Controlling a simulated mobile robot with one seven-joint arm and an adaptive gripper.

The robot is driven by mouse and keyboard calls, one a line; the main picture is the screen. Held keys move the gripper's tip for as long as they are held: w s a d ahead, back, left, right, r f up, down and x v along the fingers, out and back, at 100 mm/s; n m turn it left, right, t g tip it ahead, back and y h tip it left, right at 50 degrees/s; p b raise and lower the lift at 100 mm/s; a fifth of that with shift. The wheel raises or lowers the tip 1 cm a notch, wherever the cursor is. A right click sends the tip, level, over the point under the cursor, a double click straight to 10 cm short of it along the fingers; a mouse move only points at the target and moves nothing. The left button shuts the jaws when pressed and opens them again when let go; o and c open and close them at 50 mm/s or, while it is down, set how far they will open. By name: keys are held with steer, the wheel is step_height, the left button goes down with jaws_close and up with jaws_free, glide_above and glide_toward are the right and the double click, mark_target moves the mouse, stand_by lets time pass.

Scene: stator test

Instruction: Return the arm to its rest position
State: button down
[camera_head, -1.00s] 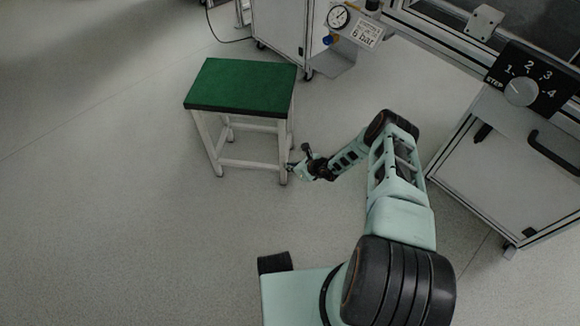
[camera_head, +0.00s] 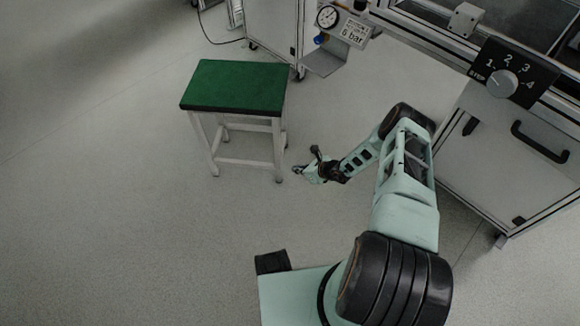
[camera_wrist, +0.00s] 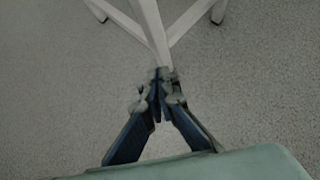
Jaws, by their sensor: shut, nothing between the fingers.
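My gripper (camera_head: 299,171) is at the end of my pale green arm (camera_head: 405,190), which reaches out over the floor with its elbow bent. The gripper is just right of the green-topped stool (camera_head: 235,85), with a narrow gap to its near right leg in the head view. In the wrist view my gripper (camera_wrist: 160,78) has its fingertips together with nothing between them. The stool's white legs (camera_wrist: 152,22) show just beyond the fingertips there.
A cabinet with a pressure gauge (camera_head: 327,17) and a "6 bar" label stands at the back. A bench with a numbered step dial (camera_head: 502,84) and a black door handle (camera_head: 538,142) is at the right. The floor (camera_head: 110,220) at the left is clear.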

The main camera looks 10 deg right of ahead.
steer(key=p+v, duration=0.2)
steer(key=v, duration=0.4)
